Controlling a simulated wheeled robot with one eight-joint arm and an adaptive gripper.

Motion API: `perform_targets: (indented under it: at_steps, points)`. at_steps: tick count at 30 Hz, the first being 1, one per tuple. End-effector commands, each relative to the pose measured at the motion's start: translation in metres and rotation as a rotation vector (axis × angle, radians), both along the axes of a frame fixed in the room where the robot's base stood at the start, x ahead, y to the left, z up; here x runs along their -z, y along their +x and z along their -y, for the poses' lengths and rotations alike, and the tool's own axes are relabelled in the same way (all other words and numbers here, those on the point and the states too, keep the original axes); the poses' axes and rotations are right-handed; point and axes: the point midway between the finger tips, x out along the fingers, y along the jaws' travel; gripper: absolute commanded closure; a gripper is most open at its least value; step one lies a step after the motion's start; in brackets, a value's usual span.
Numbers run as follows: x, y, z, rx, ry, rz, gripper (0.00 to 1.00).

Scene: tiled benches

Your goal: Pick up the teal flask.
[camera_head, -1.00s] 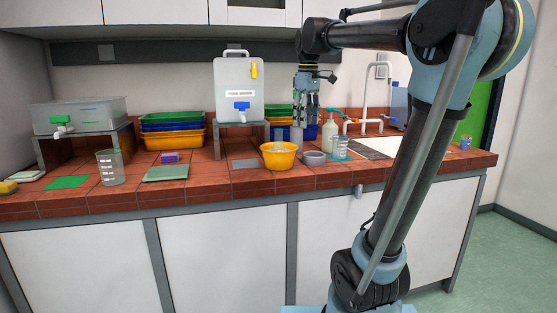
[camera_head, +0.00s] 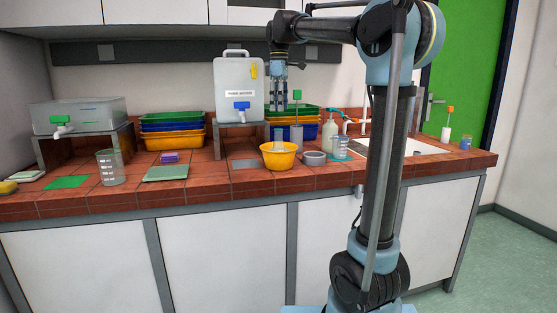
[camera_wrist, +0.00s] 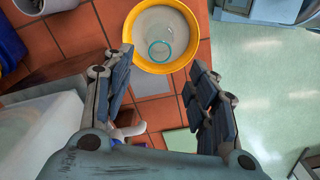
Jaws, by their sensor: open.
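A clear vessel with a teal rim (camera_wrist: 159,51), which looks like the teal flask, stands inside the yellow bowl (camera_wrist: 128,30) in the wrist view. In the head view its clear body (camera_head: 279,148) shows faintly in the yellow bowl (camera_head: 279,162). My gripper (camera_head: 279,108) hangs pointing down above and behind the bowl, apart from it. In the wrist view my gripper (camera_wrist: 160,85) is open and empty, with the bowl beyond its fingertips. A bluish clear beaker (camera_head: 341,147) stands further right.
A white carboy (camera_head: 236,85) with a blue tap stands just left of my gripper. A small grey bowl (camera_head: 314,158) sits right of the yellow bowl, and a pump bottle (camera_head: 329,135) stands behind. A grey mat (camera_head: 245,164) lies flat on the tiles to the left.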

Motion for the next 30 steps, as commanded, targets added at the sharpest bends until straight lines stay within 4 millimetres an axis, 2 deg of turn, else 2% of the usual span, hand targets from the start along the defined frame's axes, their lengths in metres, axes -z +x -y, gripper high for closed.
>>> perform_targets:
  at_steps: [9, 19, 30]
  points:
    - [0.054, 0.000, 0.000, 0.001, 0.000, 0.000, 0.47]
    - [0.077, 0.000, 0.000, 0.001, 0.000, 0.000, 0.47]
    - [0.120, 0.001, -0.001, 0.001, 0.000, 0.000, 0.47]
